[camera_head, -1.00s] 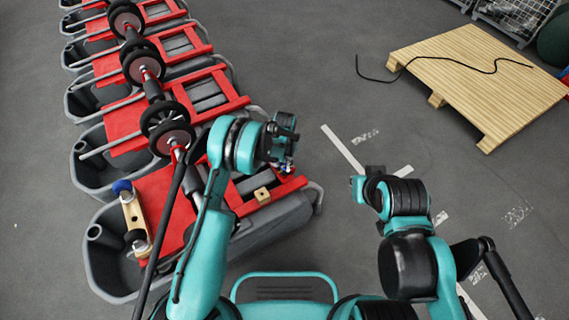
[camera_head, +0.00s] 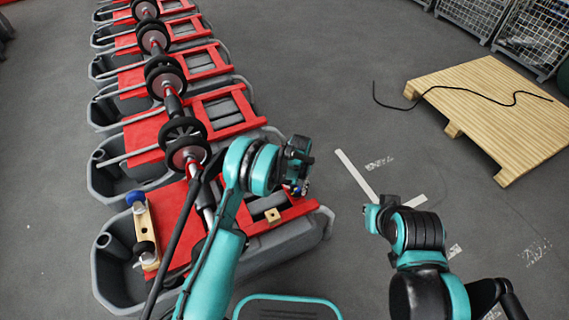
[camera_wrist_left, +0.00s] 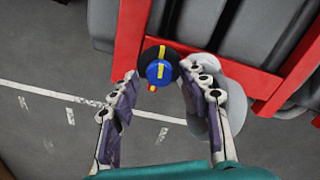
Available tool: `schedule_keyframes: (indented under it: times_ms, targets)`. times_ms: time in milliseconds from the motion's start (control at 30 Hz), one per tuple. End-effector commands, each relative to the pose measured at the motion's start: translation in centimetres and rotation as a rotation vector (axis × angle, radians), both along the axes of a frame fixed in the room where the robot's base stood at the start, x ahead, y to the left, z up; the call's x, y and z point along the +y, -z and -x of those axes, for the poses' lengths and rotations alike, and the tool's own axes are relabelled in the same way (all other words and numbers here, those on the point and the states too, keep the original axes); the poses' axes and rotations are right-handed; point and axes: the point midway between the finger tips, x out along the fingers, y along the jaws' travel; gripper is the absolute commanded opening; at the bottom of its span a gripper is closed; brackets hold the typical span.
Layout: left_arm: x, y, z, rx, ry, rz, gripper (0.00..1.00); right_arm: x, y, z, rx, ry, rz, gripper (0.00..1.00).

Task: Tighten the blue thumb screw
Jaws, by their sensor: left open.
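The blue thumb screw (camera_wrist_left: 159,71) shows in the left wrist view as a round blue cap with a yellow stripe, in front of a black disc (camera_wrist_left: 150,54) at the red frame's edge. My left gripper (camera_wrist_left: 161,82) is open, with one finger on each side of the screw. Both fingertips look apart from the cap; the depth between them is hard to judge. In the head view my left gripper (camera_head: 300,180) hangs at the nearest tank's right end and largely hides the screw. My right gripper (camera_head: 372,214) is at the right, its fingers unclear.
Several grey scrubber tanks with red frames (camera_head: 298,208) stand in a row at the left. Another blue knob (camera_head: 135,197) sits on a wooden bar in the nearest tank. A wooden pallet (camera_head: 490,110) with a black cable lies at the right.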

Motion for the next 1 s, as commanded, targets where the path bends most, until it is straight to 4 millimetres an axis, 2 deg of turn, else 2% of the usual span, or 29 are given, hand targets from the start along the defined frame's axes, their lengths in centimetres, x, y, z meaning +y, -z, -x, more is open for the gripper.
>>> schedule_keyframes:
  times_ms: [867,900,1000]
  targets:
    - [0.1,0.0,0.0,0.001,-1.258,0.000,0.47,0.0,0.0,0.0,0.000,0.000,0.000,0.00]
    - [0.1,-0.4,0.0,0.000,-1.302,0.001,0.47,0.0,-0.2,0.0,0.000,0.000,0.000,0.00]
    - [0.1,-3.1,0.0,0.000,-1.293,0.001,0.47,0.0,-1.5,0.0,0.000,0.000,0.000,0.00]
